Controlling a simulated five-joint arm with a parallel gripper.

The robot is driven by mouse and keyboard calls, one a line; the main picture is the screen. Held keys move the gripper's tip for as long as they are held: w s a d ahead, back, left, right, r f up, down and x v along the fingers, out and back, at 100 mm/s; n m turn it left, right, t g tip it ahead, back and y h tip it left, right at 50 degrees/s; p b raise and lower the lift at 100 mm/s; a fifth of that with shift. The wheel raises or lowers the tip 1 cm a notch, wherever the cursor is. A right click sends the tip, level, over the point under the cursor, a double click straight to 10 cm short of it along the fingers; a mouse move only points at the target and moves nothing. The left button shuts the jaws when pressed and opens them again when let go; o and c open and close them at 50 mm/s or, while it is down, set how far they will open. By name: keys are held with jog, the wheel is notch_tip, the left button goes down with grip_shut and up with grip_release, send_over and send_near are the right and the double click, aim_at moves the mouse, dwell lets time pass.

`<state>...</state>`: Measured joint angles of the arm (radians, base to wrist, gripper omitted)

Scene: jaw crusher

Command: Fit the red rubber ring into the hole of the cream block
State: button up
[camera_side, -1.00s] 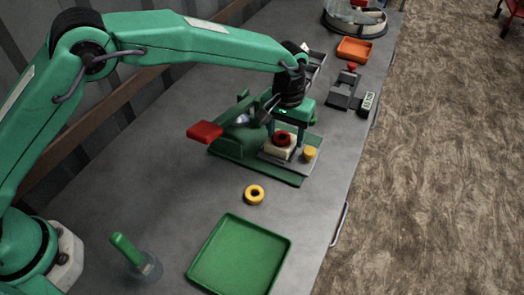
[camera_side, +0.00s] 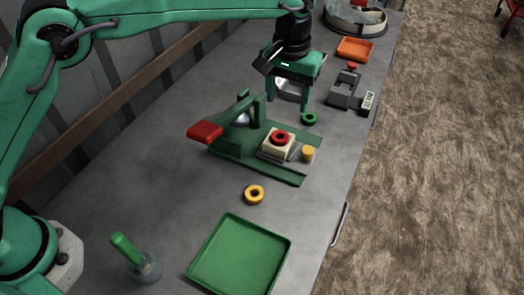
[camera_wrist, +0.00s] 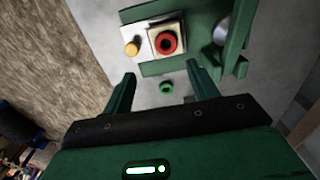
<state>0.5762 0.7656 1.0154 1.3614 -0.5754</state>
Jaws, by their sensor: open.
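The red rubber ring (camera_side: 281,138) lies on top of the cream block (camera_side: 271,152), over its hole. I cannot tell how deep it sits. The block stands on the green base of the press (camera_side: 231,146), which has a red-handled lever. In the wrist view the red ring (camera_wrist: 159,43) shows within the top face of the cream block (camera_wrist: 154,33). My gripper (camera_side: 287,99) is open and empty, raised behind the press.
A green ring (camera_side: 308,118) lies on the table near my gripper. A yellow ring (camera_side: 254,194) lies in front of the press, and a yellow peg (camera_side: 308,154) stands beside the block. A green tray (camera_side: 240,256) is at the front, an orange tray (camera_side: 354,49) at the back.

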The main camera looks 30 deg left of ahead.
jog(key=shift+r, duration=0.35)
dwell(0.4)
jog(key=s+a+r+t, duration=0.1)
jog(key=s+a+r, duration=0.4)
jog(key=a, duration=0.4)
jog(key=s+a+r+t, duration=0.1)
jog(key=s+a+r, duration=0.2)
jog(key=a+r, duration=0.55)
jog(key=s+a+f+t, duration=0.1)
jog(key=s+a+f, duration=0.2)
jog(key=s+a, duration=0.4)
jog(key=s+a+f+t, duration=0.2)
jog(key=s+a, duration=0.6)
jog(key=s, duration=0.4)
jog(key=shift+s+f+t, duration=0.25)
jog(key=shift+f+t, duration=0.05)
jog(key=shift+f, duration=0.4)
